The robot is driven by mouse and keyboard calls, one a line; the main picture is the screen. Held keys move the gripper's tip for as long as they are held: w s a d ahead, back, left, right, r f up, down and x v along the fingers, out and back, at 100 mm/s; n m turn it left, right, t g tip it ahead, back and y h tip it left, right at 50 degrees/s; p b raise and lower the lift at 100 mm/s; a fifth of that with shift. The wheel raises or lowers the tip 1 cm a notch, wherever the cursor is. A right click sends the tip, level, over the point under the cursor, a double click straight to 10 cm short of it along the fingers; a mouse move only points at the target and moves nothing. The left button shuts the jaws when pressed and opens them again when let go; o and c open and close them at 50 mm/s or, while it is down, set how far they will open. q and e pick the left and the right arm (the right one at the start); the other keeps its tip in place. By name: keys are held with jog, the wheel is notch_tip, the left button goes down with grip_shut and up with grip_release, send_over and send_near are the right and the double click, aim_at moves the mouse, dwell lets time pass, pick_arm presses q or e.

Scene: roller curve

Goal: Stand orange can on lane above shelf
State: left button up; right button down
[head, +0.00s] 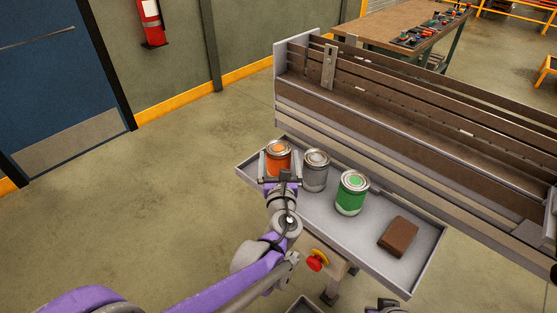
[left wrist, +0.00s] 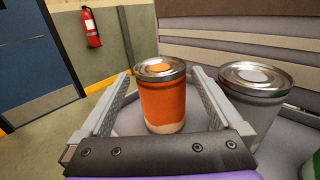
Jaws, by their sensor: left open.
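The orange can (head: 279,154) stands upright at the left end of the grey shelf tray (head: 425,262). In the left wrist view the orange can (left wrist: 163,98) stands between the two fingers. My left gripper (head: 278,165) is open around the can, with a gap showing on each side in the left wrist view (left wrist: 160,105). The lane (head: 400,132) is a long brown channel with metal side rails, behind and above the shelf. A part of what looks like my right arm (head: 385,305) shows at the bottom edge; its gripper is not visible.
A grey can (head: 315,172) stands close to the right of the orange can. A green can (head: 351,194) and a brown block (head: 398,237) are farther right on the shelf. An upright metal bracket (head: 329,66) stands at the lane's left part. A red button (head: 317,261) is below the shelf.

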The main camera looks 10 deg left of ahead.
aim_at(278, 151)
pick_arm(q)
jog(key=w, duration=0.3)
jog(key=shift+a, duration=0.2)
jog(key=shift+s, duration=0.15)
jog(key=shift+c, duration=0.7)
jog(key=c, duration=1.2)
